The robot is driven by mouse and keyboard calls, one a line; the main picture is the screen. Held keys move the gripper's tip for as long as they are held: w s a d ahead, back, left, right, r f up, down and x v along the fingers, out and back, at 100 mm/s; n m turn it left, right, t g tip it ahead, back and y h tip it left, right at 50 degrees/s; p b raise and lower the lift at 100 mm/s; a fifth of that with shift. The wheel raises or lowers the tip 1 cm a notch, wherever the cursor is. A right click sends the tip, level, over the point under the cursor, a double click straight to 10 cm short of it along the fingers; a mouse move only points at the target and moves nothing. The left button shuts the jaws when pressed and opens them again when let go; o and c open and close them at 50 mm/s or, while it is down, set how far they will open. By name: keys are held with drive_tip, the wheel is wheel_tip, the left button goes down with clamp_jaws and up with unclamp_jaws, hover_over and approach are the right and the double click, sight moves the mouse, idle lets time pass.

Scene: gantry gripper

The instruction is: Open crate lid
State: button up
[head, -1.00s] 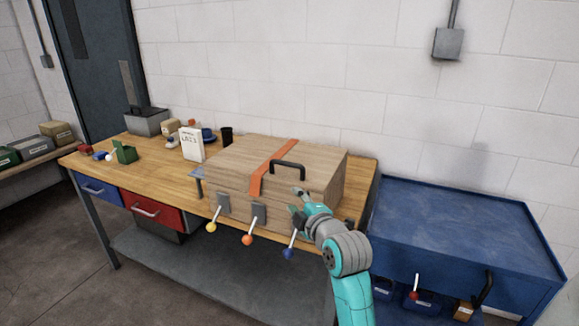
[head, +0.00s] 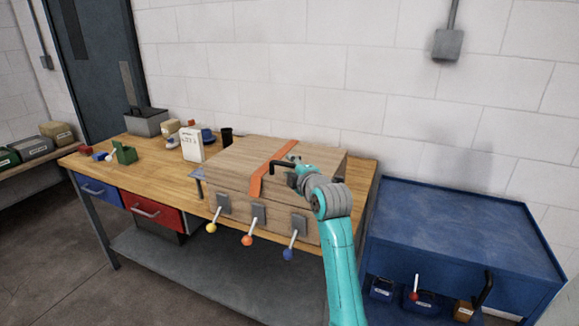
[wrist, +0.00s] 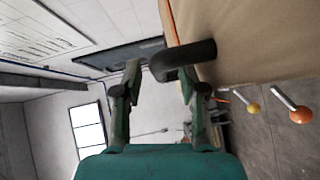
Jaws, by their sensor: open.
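The wooden crate (head: 225,160) stands on the workbench with its lid (head: 232,151) down. An orange strap (head: 263,173) crosses the lid. The black lid handle (head: 275,170) is partly hidden behind my gripper (head: 292,163). In the wrist view, my gripper (wrist: 165,80) is open, and the dark handle (wrist: 185,59) shows at its fingertips, overlapping the gap between them. I cannot tell whether they touch. Three front latch levers hang down, with yellow (head: 211,228), orange (head: 247,240) and blue (head: 288,254) knobs. The yellow (wrist: 254,108) and orange (wrist: 300,116) knobs also show in the wrist view.
A white box (head: 192,145), a dark cup (head: 227,135) and a grey toolbox (head: 146,122) stand on the bench (head: 150,178) left of the crate. A blue cabinet (head: 465,230) stands at the right. The wall is close behind the bench.

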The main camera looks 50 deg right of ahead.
drive_tip(key=shift+x, duration=0.85)
clamp_jaws()
drive_tip(key=shift+r, duration=0.15)
